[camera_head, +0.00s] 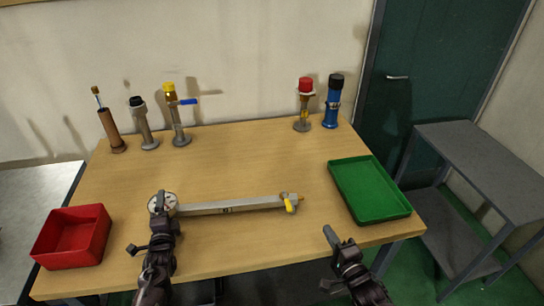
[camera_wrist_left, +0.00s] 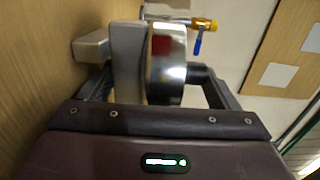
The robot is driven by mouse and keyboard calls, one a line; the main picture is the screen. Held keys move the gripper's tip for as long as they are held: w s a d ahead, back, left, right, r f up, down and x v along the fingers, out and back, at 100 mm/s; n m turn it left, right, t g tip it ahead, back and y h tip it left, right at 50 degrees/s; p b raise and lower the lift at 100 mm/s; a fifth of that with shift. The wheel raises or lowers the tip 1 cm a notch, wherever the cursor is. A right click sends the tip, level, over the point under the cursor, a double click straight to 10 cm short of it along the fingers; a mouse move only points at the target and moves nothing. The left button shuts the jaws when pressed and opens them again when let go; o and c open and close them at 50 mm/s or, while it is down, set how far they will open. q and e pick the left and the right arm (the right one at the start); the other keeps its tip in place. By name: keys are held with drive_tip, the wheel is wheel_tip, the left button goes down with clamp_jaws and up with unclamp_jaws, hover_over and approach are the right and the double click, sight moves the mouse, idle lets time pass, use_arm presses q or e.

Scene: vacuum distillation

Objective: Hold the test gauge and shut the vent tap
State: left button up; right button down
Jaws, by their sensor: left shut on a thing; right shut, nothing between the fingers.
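The test gauge (camera_head: 157,206), a round white dial, is at the left end of a long grey bar (camera_head: 235,205) lying across the middle of the wooden table. My left gripper (camera_head: 162,208) is shut on the gauge and partly hides it. In the left wrist view the gauge's shiny metal case (camera_wrist_left: 168,65) sits between the two fingers. The vent tap, with a yellow handle (camera_head: 290,205), is at the bar's right end; the handle slants across the bar. My right gripper (camera_head: 331,236) is shut and empty by the table's front edge, right of and nearer than the tap.
A red bin (camera_head: 72,237) stands at the front left and a green tray (camera_head: 369,190) at the right. Several upright fittings line the back, including one with a blue lever (camera_head: 187,102) and a red-capped one (camera_head: 305,86). The table between them and the bar is clear.

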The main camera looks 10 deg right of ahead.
use_arm(q)
drive_tip(key=o, duration=1.4)
drive_tip(key=shift+c, duration=0.2)
drive_tip(key=shift+f, duration=0.1)
drive_tip(key=shift+s+f, duration=0.1)
drive_tip(key=shift+s, duration=0.45)
drive_tip(key=s, duration=1.1)
drive_tip(key=shift+d, duration=0.25)
drive_tip(key=shift+r, duration=0.2)
drive_tip(key=c, duration=0.6)
